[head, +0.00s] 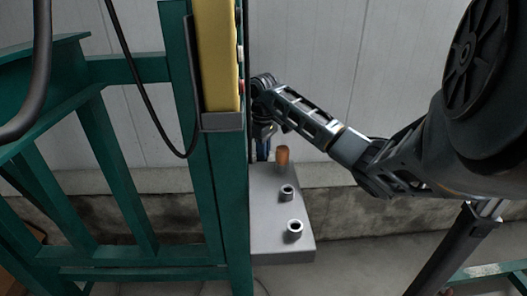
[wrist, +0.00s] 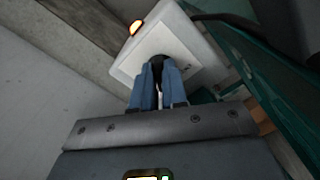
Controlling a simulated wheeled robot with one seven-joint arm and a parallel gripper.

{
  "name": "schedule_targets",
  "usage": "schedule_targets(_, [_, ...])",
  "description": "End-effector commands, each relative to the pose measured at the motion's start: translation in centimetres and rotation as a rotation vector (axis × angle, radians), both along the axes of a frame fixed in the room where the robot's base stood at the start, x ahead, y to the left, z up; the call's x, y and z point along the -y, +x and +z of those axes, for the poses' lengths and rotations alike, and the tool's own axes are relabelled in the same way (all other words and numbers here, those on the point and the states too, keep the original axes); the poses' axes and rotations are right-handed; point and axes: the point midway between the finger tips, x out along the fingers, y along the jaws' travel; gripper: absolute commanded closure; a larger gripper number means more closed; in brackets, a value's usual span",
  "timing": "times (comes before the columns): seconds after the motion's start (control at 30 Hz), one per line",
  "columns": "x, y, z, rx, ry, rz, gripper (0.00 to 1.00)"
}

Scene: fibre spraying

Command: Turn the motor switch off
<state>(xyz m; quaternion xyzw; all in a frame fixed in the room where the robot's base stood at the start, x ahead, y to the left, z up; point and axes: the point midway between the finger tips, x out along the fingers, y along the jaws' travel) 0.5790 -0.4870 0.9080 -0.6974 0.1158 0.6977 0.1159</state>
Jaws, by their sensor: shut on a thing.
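In the wrist view, a black switch knob (wrist: 158,62) stands out from the pale front plate of a light grey box (wrist: 196,42). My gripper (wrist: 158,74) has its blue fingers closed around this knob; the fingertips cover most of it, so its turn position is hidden. An orange lamp (wrist: 136,27) glows at the upper left edge of the box. The knob is hidden there.
A yellow control box (head: 215,55) hangs on a green steel post (head: 205,190), close to the left of my wrist. Two metal fittings (head: 287,193) (head: 295,229) stand on the grey box. A black cable (head: 140,80) hangs at left. A pale wall is behind.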

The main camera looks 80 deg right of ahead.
Motion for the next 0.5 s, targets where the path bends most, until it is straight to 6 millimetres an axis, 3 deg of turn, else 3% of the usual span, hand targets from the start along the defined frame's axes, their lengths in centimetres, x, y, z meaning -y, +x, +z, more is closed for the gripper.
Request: schedule_targets(0.5, [0.04, 0.00, 0.08, 0.000, 0.000, 0.072, 1.00])
